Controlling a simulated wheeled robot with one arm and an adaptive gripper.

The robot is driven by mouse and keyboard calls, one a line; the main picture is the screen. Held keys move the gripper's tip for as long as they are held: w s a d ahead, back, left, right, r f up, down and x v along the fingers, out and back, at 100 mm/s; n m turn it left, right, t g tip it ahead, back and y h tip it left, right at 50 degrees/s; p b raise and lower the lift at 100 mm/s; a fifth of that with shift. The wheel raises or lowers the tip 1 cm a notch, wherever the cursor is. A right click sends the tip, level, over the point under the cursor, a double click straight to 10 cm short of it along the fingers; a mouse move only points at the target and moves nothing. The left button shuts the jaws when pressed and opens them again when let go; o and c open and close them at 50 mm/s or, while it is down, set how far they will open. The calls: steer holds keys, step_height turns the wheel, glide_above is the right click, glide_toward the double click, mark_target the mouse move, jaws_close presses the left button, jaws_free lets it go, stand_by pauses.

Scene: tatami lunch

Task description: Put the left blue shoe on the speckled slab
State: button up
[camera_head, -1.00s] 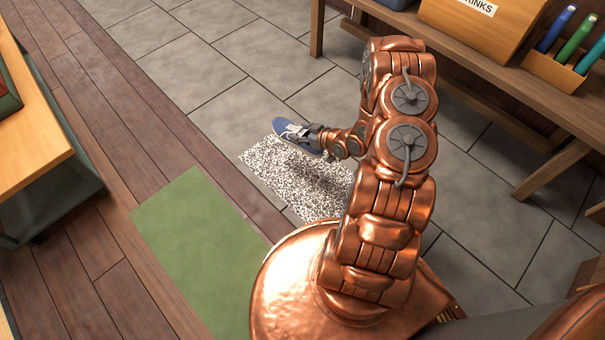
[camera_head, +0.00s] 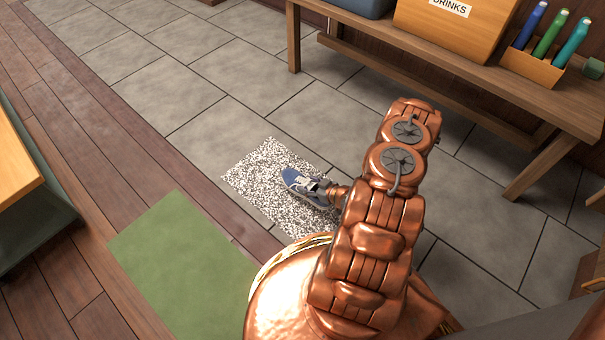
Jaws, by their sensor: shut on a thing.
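A blue shoe (camera_head: 298,181) with a white sole edge and pale laces shows over the middle of the speckled slab (camera_head: 258,170). The slab is a black-and-white rectangle on the grey tile floor. My gripper (camera_head: 322,188) is shut on the shoe at its right end. My copper arm hides most of the gripper and the slab's right part. I cannot tell whether the shoe's sole touches the slab. No second blue shoe is in view.
A green mat (camera_head: 180,260) lies on the wooden floor (camera_head: 75,215) at the lower left. A wooden bench (camera_head: 455,85) with a drinks box (camera_head: 450,30) and a bottle holder (camera_head: 530,68) stands at the upper right. Grey tiles (camera_head: 215,60) beyond the slab are clear.

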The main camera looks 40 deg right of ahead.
steer(key=w+d+b, duration=0.1)
steer(key=w+d, duration=0.1)
steer(key=w, duration=0.1)
steer(key=w+d+b, duration=0.1)
steer(key=w+d, duration=0.1)
steer(key=w, duration=0.1)
steer(key=w+d+f+b, duration=0.1)
steer(key=w+d+b, duration=0.1)
steer(key=w, duration=0.1)
steer(key=shift+w+d, duration=0.1)
steer(key=shift+w, duration=0.2)
steer(key=shift+w+d+f+b, duration=0.1)
steer(key=shift+w+f+b, duration=0.1)
steer(key=shift+f+b, duration=0.15)
step_height(320, 180, down, 3)
steer(key=shift+r+b, duration=0.1)
steer(key=shift+b, duration=0.8)
steer(key=o, duration=1.4)
steer(key=shift+o, duration=0.2)
